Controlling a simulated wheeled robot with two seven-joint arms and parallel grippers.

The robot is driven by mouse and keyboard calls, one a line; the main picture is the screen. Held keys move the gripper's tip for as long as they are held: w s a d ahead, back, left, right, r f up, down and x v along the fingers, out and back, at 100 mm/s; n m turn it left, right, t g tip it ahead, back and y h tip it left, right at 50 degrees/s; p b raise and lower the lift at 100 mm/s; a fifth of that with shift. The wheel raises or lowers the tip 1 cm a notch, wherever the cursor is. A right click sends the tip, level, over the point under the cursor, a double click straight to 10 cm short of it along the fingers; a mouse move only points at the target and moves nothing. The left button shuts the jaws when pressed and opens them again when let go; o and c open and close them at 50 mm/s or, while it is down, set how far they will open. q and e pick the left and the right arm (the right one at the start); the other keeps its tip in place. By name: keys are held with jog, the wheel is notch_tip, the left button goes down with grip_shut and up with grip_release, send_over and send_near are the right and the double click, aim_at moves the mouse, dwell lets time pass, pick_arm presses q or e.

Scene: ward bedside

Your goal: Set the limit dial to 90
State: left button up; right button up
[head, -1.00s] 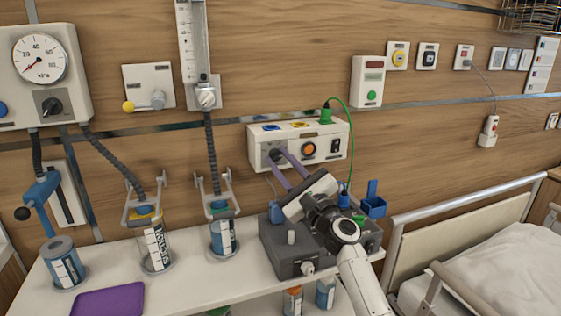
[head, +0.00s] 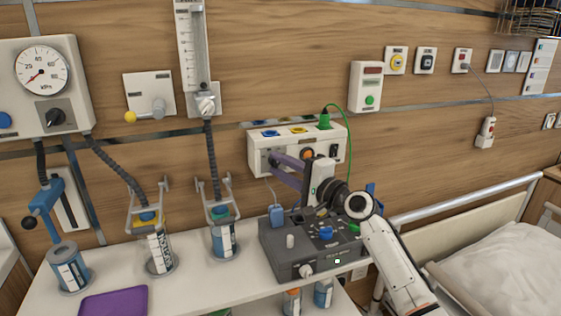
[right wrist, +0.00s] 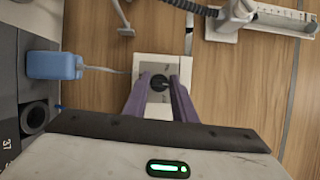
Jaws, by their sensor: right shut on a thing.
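The white wall box (head: 318,160) hangs above the shelf, and its black round dial (right wrist: 159,82) shows on a pale square face in the right wrist view. My right gripper (right wrist: 161,80) has its two purple fingers on either side of this dial and is shut on it. In the head view the right gripper (head: 272,161) reaches the left end of the wall box, and its fingers hide most of the dial. I cannot read any scale or setting on it. My left gripper is not in view.
A grey device (head: 312,250) with a blue knob stands on the shelf below my right arm. A blue block (head: 277,215) with a cord sits close by. Several canisters stand left, with a pressure gauge (head: 42,70) above. A bed rail (head: 470,212) is at right.

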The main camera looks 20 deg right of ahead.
jog(key=shift+r+n+g+p, duration=0.1)
jog(key=shift+n+g+p, duration=0.4)
jog(key=shift+n, duration=0.7)
jog(key=shift+n+g+h, duration=0.4)
jog(key=shift+n+h, duration=0.1)
jog(key=shift+n, duration=0.4)
jog(key=o, duration=1)
jog(key=shift+o, duration=0.2)
jog(key=v, duration=1)
jog(key=shift+s+b, duration=0.15)
jog(key=shift+b, duration=0.25)
